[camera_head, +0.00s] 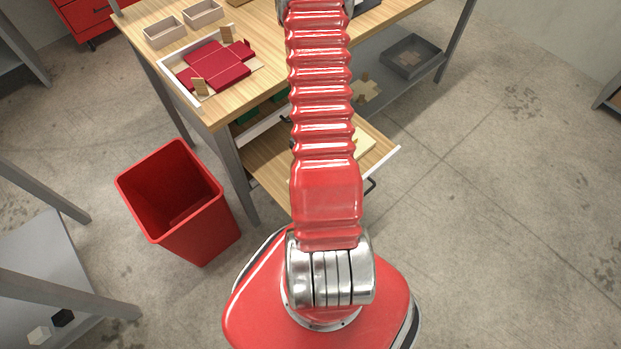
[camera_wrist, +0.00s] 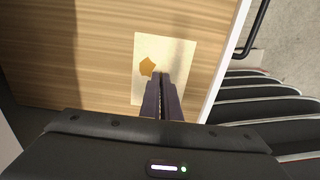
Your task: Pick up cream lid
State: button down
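The cream lid (camera_wrist: 180,55) is a flat, pale rectangle with an orange-brown five-sided mark. It lies in the open wooden drawer (camera_wrist: 80,50), near the drawer's right wall. In the head view a small part of the lid (camera_head: 365,143) shows to the right of my arm, which hides the rest. My gripper (camera_wrist: 159,76) points down over the lid in the wrist view. Its two dark fingers are close together with only a thin line between them, and nothing visible is held. I cannot tell whether the tips touch the lid. The head view hides the gripper behind my arm.
The workbench (camera_head: 140,30) above the drawer bears a white tray (camera_head: 178,80) with a dark red box blank, and small bins (camera_head: 165,30). A red waste bin (camera_head: 150,195) stands left. A lower shelf holds a grey tray (camera_head: 410,55). The floor at right is clear.

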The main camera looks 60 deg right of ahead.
jog(key=shift+r, duration=0.15)
notch_tip(320, 180, up, 10)
dwell(0.8)
dwell(0.6)
